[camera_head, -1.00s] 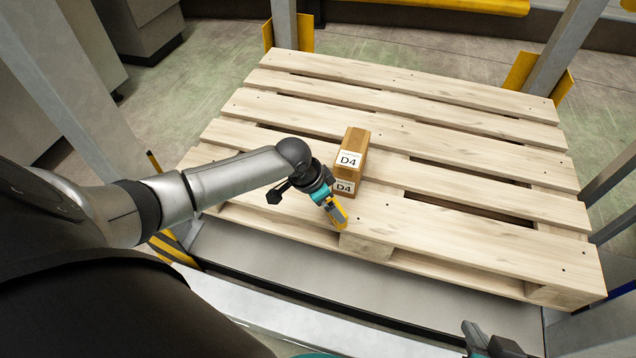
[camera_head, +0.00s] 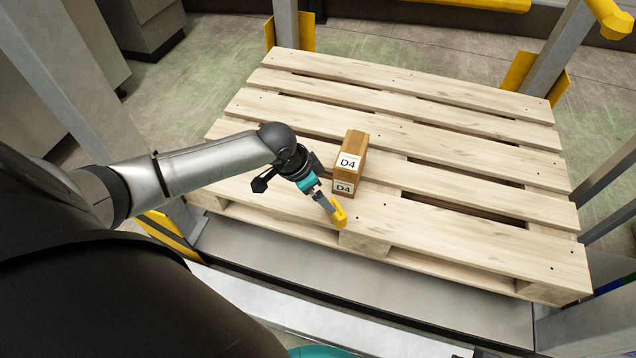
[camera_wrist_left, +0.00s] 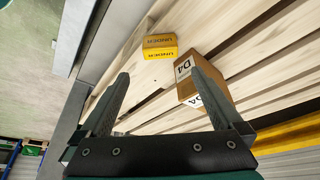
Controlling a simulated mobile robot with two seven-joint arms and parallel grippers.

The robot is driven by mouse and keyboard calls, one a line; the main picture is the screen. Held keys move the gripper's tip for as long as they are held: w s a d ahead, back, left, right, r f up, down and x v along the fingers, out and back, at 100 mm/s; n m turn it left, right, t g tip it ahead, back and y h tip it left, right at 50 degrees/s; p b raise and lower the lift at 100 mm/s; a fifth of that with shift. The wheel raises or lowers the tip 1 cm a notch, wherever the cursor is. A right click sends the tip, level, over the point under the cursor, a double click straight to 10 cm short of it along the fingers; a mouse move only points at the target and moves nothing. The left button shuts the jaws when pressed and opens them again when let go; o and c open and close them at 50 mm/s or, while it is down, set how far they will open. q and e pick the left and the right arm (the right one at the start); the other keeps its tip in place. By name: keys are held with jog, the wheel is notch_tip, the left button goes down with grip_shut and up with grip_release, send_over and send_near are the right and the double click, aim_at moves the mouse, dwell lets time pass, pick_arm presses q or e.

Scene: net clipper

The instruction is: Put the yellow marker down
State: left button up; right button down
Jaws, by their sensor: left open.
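The yellow marker (camera_head: 340,213) is a small yellow block on the front board of the wooden pallet (camera_head: 480,232). In the left wrist view the marker (camera_wrist_left: 160,54) shows dark lettering on two faces and appears to rest on the pallet boards. My left gripper (camera_head: 328,203) is open and empty. In the left wrist view its two fingers (camera_wrist_left: 158,78) are spread, and the marker lies beyond their tips, apart from them. My right gripper is not in view.
A brown carton (camera_head: 350,165) labelled D4 stands on the pallet behind the marker; in the left wrist view the carton (camera_wrist_left: 205,85) is close to the right finger. Dark gaps run between the boards. Grey posts rise around the pallet. The pallet's right side is bare.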

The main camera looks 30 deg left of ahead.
pick_arm(q)
jog(key=s+d+f+n, duration=0.1)
jog(key=s+d+f, duration=0.2)
jog(key=s+d, duration=0.6)
jog(key=s+n+y, duration=0.2)
jog(key=s+n, duration=0.1)
jog(key=s, duration=0.4)
jog(key=shift+a, duration=0.3)
jog(key=shift+s+p, duration=0.2)
jog(key=shift+p, duration=0.85)
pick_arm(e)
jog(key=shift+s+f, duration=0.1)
pick_arm(q)
jog(key=s+a+r+g+p, duration=0.1)
jog(key=s+a+g+p, duration=0.1)
jog(key=s+p, duration=1.7)
jog(key=a+p, duration=0.1)
jog(key=p, duration=0.6)
jog(key=shift+r+g, duration=0.2)
jog(key=shift+g, duration=0.2)
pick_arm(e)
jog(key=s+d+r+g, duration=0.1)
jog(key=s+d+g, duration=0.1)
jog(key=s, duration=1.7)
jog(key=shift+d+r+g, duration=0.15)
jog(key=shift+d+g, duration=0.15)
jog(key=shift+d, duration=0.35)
